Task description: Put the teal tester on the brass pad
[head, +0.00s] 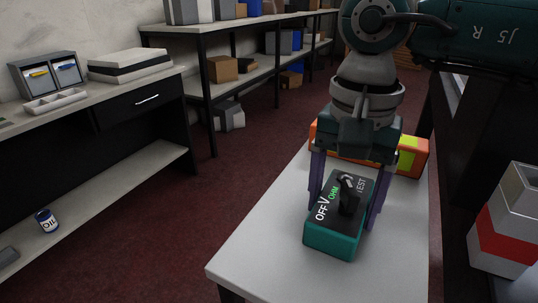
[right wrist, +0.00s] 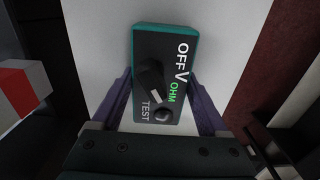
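The teal tester (head: 330,238) is a box with a dark top marked OFF, V, OHM and TEST and a black knob. It is at the light grey table top (head: 265,245) in the head view. My right gripper (head: 345,205) points down with one purple finger along each long side of it. The tester also shows in the right wrist view (right wrist: 164,33), between the fingers (right wrist: 162,80). The fingers are very close to its sides; I cannot tell whether they press on it. I see no brass pad. My left gripper is not in view.
An orange box with a yellow-green patch (head: 408,160) lies on the table behind my right gripper. A grey and red box (head: 505,225) stands off the table's right side. The table's front left is clear. Shelves and a workbench (head: 110,95) stand farther left.

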